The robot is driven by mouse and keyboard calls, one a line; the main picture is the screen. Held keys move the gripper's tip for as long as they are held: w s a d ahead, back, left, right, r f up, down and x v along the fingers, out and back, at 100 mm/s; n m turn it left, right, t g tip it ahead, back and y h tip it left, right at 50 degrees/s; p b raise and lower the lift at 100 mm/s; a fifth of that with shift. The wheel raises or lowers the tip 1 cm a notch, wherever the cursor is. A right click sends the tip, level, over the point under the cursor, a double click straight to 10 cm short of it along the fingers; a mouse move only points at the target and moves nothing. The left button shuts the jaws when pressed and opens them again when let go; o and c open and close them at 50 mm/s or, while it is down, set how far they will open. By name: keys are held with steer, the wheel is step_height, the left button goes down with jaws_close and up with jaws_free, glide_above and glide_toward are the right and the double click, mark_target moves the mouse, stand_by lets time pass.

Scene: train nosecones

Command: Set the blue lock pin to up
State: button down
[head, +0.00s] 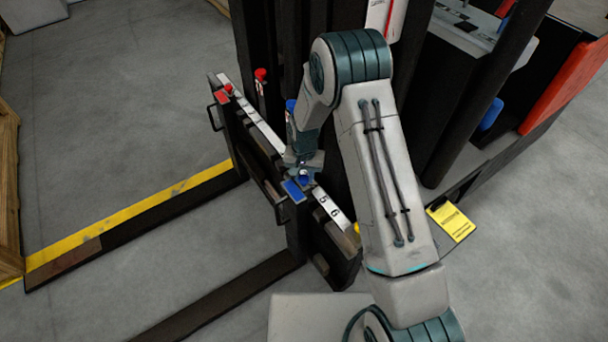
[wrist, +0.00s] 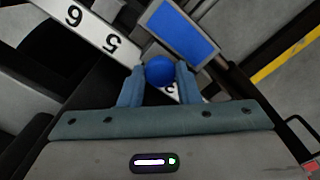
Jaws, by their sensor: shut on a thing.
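The blue lock pin shows as a round blue knob (wrist: 160,71) in the wrist view, between my gripper's two fingers. The same knob (head: 305,176) shows small in the head view, on the forklift carriage bar beside a blue plate (head: 293,190). The blue plate (wrist: 182,32) lies just beyond the knob in the wrist view. My gripper (wrist: 159,80) is shut on the knob and points down at it. The pin's shaft below the knob is hidden, so its height cannot be told.
A white number scale (head: 332,208) runs along the carriage bar. Dark mast posts stand close behind my arm. A fork (head: 215,297) reaches out low over open floor at left.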

step_height(320, 180, up, 3)
steer(key=shift+r+p, duration=0.2)
steer(key=shift+p, duration=0.4)
steer(key=c, duration=1.1)
jaws_free()
steer(key=shift+o, duration=0.2)
step_height(320, 180, up, 14)
steer(key=shift+p, duration=0.3)
